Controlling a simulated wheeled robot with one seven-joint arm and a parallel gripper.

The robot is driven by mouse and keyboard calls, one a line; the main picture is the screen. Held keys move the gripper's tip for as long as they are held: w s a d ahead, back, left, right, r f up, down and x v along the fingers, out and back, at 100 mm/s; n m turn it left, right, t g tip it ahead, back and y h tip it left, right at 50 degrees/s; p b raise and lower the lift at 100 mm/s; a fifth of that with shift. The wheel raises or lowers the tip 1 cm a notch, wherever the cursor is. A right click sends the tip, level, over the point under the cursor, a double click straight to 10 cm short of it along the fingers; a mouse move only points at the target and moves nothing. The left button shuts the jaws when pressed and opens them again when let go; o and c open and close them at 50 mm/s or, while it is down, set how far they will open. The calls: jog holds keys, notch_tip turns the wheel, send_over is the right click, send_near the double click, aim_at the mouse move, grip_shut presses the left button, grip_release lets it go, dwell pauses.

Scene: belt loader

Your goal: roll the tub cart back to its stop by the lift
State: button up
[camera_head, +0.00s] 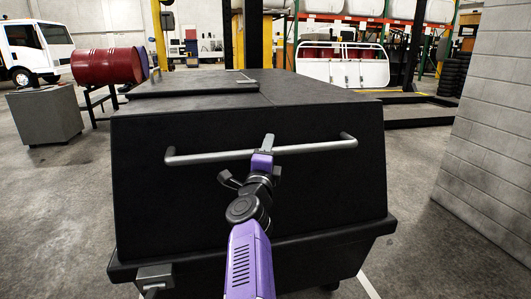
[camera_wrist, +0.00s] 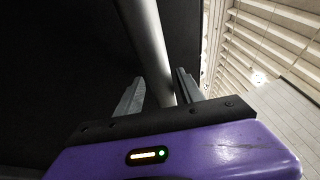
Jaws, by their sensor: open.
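The tub cart (camera_head: 150,190) is a large black bin with a lid, close in front of me and filling the middle of the head view. A grey bar handle (camera_head: 195,157) runs across its near face. My gripper (camera_head: 266,146) is at the middle of this handle. In the wrist view the handle (camera_wrist: 148,45) passes between the two fingers of my gripper (camera_wrist: 158,92), which are open around or just behind it; contact cannot be told. The cart's dark face fills the left of the wrist view. The cart's stop cannot be made out.
A grey block wall (camera_head: 490,130) stands close on the right. A red drum (camera_head: 107,66) on a stand and a grey box (camera_head: 45,114) are at the left. Lift posts (camera_head: 253,35) rise behind the cart. White floor lines (camera_head: 368,285) show by its base. Floor is open at left.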

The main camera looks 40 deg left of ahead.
jog(key=shift+s+d+r+p, duration=0.3)
jog(key=shift+s+d+p, duration=0.05)
jog(key=shift+p, duration=0.15)
jog(key=p+v, duration=0.4)
jog(key=v, duration=0.1)
jog(key=shift+s+f, duration=0.1)
jog(key=shift+f, duration=0.15)
